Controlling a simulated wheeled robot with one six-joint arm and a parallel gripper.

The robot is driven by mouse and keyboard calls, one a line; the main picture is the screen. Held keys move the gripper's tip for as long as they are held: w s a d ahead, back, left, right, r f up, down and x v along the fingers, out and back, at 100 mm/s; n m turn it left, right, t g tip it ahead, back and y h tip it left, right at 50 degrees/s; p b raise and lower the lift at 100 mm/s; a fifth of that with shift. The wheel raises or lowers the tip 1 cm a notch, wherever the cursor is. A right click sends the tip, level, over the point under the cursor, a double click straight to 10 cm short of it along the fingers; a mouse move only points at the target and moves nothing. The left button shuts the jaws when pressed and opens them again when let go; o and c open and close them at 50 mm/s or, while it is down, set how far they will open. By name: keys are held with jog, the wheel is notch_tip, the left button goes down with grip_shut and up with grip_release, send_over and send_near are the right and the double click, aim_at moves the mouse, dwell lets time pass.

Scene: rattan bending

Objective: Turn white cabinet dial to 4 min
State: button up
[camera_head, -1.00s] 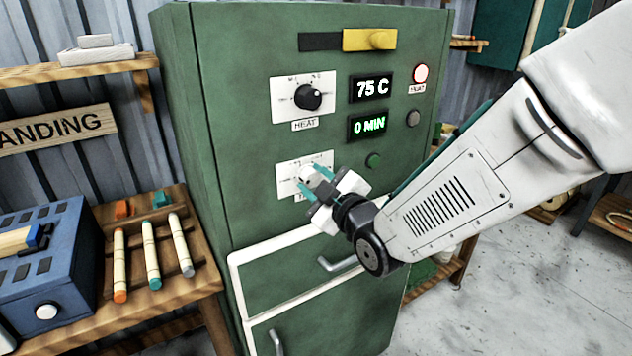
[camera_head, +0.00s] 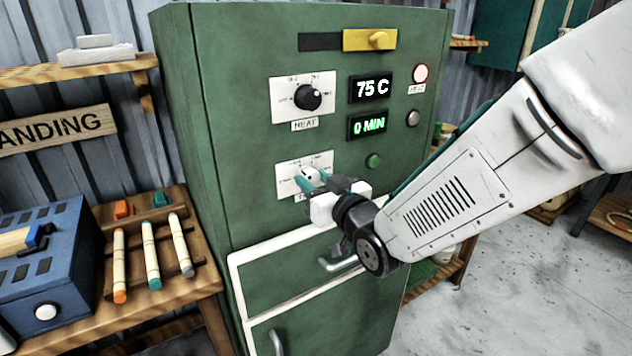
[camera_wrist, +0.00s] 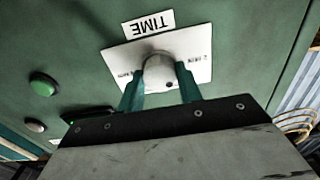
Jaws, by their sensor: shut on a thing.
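The white dial (camera_wrist: 159,72) sits on a white plate (camera_wrist: 197,42) labelled TIME in the wrist view, where the picture is upside down. My gripper (camera_wrist: 160,92) is shut on the dial, with one teal finger on each side of it. In the head view my gripper (camera_head: 312,183) reaches the lower plate (camera_head: 290,170) on the green cabinet (camera_head: 235,130) and partly hides the dial and its label. The green time display (camera_head: 368,125) reads 0 MIN.
Above are a black HEAT dial (camera_head: 308,97), a 75 C display (camera_head: 371,88) and a yellow slider (camera_head: 370,40). A green button (camera_head: 374,161) is right of the gripper. A workbench (camera_head: 185,290) stands at the left.

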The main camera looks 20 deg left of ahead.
jog(key=shift+m, duration=1.5)
jog(key=o, duration=1)
jog(key=shift+s+d, duration=0.1)
jog(key=v, duration=0.7)
jog(key=shift+s+d, duration=0.2)
jog(key=shift+s, duration=0.05)
